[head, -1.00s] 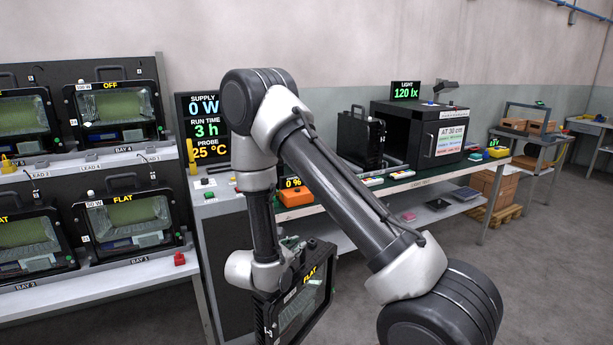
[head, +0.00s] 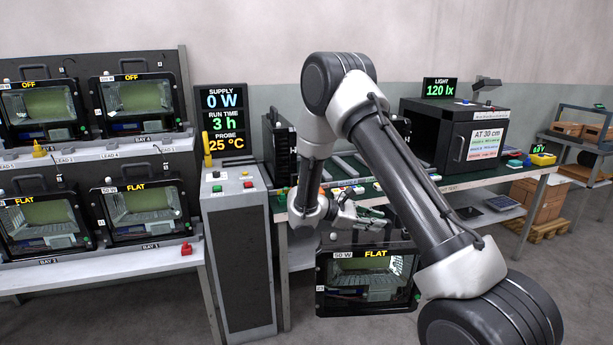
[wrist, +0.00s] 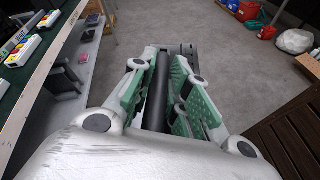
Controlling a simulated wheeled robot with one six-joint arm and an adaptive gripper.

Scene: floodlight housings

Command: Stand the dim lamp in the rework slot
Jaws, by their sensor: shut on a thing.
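My gripper (head: 362,218) is shut on the black bar handle (wrist: 156,88) of a lamp, with its green-padded fingers on both sides of the bar. In the head view this lamp (head: 340,298) hangs upright below the gripper, in front of the workbench. It has a black frame, a glass front and the labels "50 W" and "FLAT". A black finned housing (head: 281,150) stands on the bench (head: 520,180) at left. Pale divider bars (head: 345,166) lie to its right, partly behind my arm. I cannot tell which place is the rework slot.
A rack (head: 95,258) at left holds several lamps marked "OFF" or "FLAT". A grey cabinet (head: 237,265) with buttons stands beside it. A dark test box (head: 455,135) sits on the bench. A brown slatted surface (wrist: 290,130) lies at right in the wrist view; open floor is between.

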